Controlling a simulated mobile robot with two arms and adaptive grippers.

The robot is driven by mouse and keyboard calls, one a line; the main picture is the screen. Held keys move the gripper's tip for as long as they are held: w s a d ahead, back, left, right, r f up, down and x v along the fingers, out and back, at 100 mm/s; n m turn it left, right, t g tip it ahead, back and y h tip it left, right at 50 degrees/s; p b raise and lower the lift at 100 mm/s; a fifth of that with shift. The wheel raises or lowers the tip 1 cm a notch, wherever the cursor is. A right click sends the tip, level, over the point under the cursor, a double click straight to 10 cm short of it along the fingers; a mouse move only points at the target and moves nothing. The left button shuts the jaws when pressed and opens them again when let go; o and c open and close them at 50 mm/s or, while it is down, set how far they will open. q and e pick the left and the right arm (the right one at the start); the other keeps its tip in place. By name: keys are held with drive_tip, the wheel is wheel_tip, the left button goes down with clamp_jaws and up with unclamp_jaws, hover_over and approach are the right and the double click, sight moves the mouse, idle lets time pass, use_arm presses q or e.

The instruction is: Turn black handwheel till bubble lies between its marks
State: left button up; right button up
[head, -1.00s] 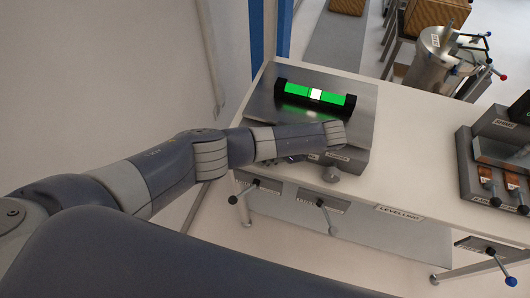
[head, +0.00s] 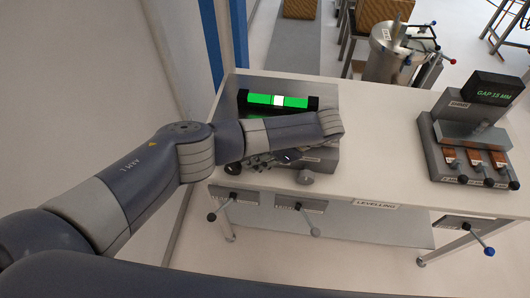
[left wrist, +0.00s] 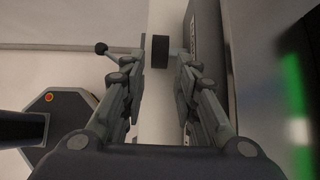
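The level (head: 278,100) is a bright green bar in a black holder on a tilted metal plate. Its white bubble shows near the bar's middle; its marks are too small to judge the bubble against. It also shows blurred in the left wrist view (left wrist: 297,120). A black round wheel (left wrist: 160,52) is just beyond and between my left fingertips in the left wrist view, with space beside each finger. My left gripper (head: 284,157) is open at the plate's front side. My right gripper is in neither view.
Cranks with a black knob (head: 211,217), a grey knob (head: 315,232) and a blue knob (head: 489,251) hang under the table's front edge. A gauge block stand (head: 440,168) is at the right. The white tabletop (head: 375,150) between is clear.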

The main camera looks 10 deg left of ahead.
use_arm(q)
drive_tip(key=v, duration=0.3)
drive_tip(key=shift+d+r, duration=0.25)
drive_tip(key=shift+d, duration=0.05)
idle(0.3)
